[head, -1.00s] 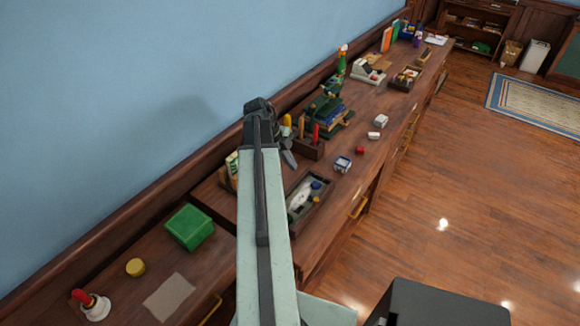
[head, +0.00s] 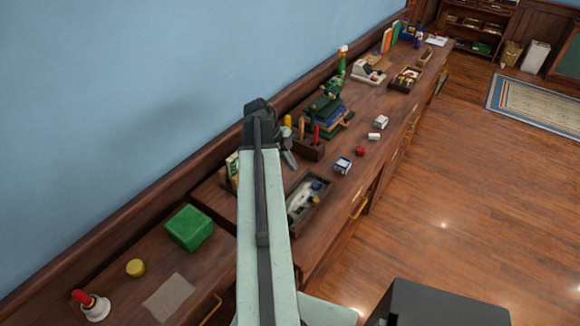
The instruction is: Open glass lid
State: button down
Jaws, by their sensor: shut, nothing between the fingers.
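My arm reaches up the middle of the head view, and its dark end stands over the long wooden counter. My gripper (head: 287,150) shows only in part beside the arm's end, shut and empty. A dark shallow box (head: 322,203) sits on the counter just right of my arm, with a white item and a blue item inside. My arm covers its left side. I cannot make out a glass lid on it, or anywhere else. My gripper is beyond the box, near a wooden tool holder (head: 312,149), and I cannot tell whether they touch.
A green box (head: 189,227), yellow lid (head: 135,268) and red-handled bell (head: 93,305) are on the near left counter. A blue-white box (head: 342,165), red item (head: 360,152) and small white items stand near the counter's front edge. Wooden floor (head: 460,200) is free at right.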

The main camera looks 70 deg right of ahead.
dwell(0.3)
jog(key=c, duration=1.3)
grip_release()
jog(key=shift+o, duration=0.2)
jog(key=p+v, duration=0.7)
jog(key=v, duration=0.1)
jog(key=shift+f, duration=0.1)
